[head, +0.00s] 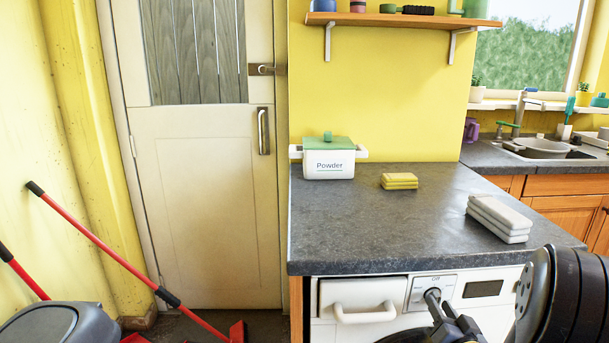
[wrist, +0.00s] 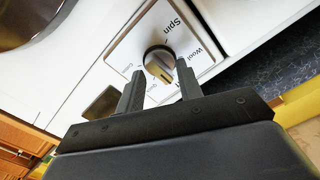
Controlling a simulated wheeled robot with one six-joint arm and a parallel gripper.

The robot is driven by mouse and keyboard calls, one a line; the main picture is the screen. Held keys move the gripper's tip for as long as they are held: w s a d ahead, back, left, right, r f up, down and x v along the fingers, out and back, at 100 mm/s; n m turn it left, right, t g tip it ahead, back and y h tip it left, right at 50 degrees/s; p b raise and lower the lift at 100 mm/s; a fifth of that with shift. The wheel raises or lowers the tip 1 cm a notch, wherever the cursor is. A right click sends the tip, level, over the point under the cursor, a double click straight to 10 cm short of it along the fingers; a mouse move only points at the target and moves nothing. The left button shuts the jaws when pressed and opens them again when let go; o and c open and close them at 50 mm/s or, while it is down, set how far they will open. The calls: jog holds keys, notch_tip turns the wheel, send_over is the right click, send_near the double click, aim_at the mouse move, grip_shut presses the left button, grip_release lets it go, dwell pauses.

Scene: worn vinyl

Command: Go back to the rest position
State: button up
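A gap shows between each finger and the knob, so nothing is gripped. The dial panel (wrist: 120,47) around it is white, with "Spin" and "Wool" among its marks. In the head view my gripper (head: 437,304) is at the front of the white washing machine (head: 493,306), low at the right. My dark arm comes in from the right edge.
The grey worktop (head: 380,230) over the machine holds a "Powder" box (head: 328,165), yellow sponges (head: 399,181) and folded white cloths (head: 499,218). A shelf (head: 400,20) hangs above. A closed door (head: 208,200) and a red-handled broom (head: 100,248) are at the left.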

jog(key=m+p, duration=0.5)
jog(key=shift+r+p, duration=0.2)
jog(key=shift+p, duration=0.15)
jog(key=shift+s+d+f+m, duration=0.1)
jog(key=shift+s+f+m, duration=0.05)
jog(key=shift+m, duration=0.15)
jog(key=s, duration=1)
jog(key=shift+b, duration=0.35)
jog(key=shift+d, duration=0.15)
